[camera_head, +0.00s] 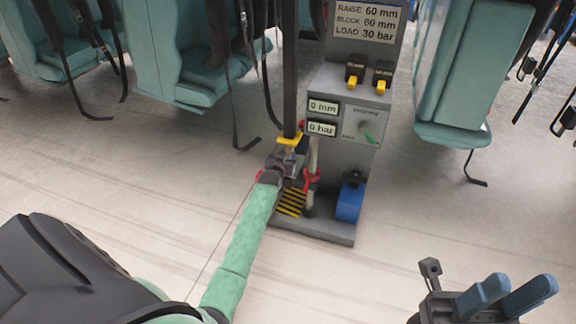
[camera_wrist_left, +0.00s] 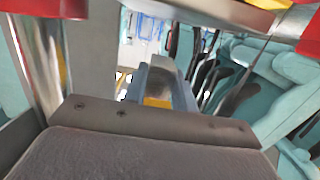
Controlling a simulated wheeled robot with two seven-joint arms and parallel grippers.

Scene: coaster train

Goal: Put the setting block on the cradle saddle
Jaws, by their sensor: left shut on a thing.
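My left gripper (camera_head: 287,165) is at the front of the grey jacking stand, low beside its upright post. It is shut on a small block, which appears to be the setting block; a grey and yellow part of it (camera_wrist_left: 157,102) shows between the fingers in the left wrist view. A yellow piece (camera_head: 290,139) at the foot of the dark vertical column, just above the gripper, may be the cradle saddle. I cannot tell whether the block touches it. My right gripper (camera_head: 505,297) is open and empty at the bottom right.
The stand (camera_head: 347,130) carries gauges reading 0 mm and 0 bar, yellow-tipped levers, a red clamp (camera_head: 312,180) and a blue unit (camera_head: 350,201). Teal seats (camera_head: 175,60) with hanging straps are behind, left and right. The pale floor in front is clear.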

